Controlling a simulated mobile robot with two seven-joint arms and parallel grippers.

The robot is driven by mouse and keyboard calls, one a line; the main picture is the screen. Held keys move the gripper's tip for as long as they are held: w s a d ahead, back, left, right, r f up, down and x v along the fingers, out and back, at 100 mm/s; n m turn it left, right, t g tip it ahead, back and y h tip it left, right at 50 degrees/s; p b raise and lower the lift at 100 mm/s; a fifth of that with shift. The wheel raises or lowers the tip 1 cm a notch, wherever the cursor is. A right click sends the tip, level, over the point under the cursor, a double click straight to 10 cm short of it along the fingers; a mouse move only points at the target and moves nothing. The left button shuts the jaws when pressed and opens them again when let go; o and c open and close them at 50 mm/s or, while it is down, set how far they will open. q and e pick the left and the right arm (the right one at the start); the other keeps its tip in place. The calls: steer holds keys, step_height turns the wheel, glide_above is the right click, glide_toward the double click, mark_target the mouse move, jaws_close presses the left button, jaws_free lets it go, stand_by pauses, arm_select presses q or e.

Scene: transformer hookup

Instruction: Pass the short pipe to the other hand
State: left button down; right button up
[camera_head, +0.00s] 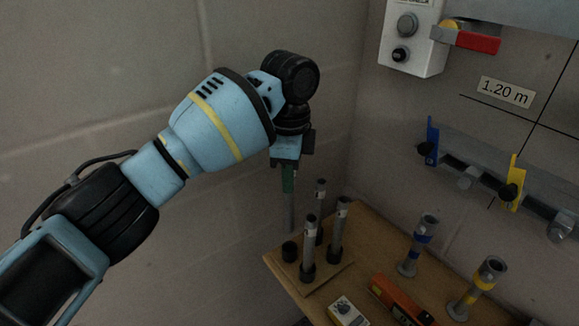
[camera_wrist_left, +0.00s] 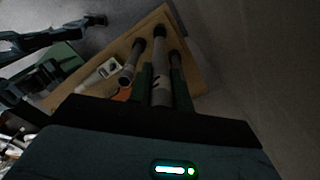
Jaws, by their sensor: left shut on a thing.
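My left gripper (camera_head: 289,180) points down in the head view, left of the table and above the pipe stand. Its green fingers are shut on a thin grey short pipe (camera_head: 292,214), which hangs nearly upright below them. In the left wrist view the held pipe (camera_wrist_left: 161,88) lies between the two fingers (camera_wrist_left: 162,82). The fingers hide part of it. Dark jointed parts, perhaps of my right arm, show at the left of the left wrist view; I cannot make out the right gripper's jaws. The right gripper is not in the head view.
Several grey pipes (camera_head: 309,242) stand in a wooden stand (camera_head: 318,272) beside an empty-looking black socket (camera_head: 289,251). Blue-banded (camera_head: 418,245) and yellow-banded (camera_head: 477,288) pipes, an orange box (camera_head: 400,299) and a small white box (camera_head: 347,312) are on the table. Walls are close behind.

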arm_select(q)
steer(key=s+a+f+n, duration=0.3)
steer(key=s+f+n, duration=0.2)
steer(key=s+n, duration=0.4)
steer(key=s+a+f+n, duration=0.4)
steer(key=s+f+n, duration=0.2)
steer(key=s+n, duration=0.4)
steer(key=shift+n, duration=0.4)
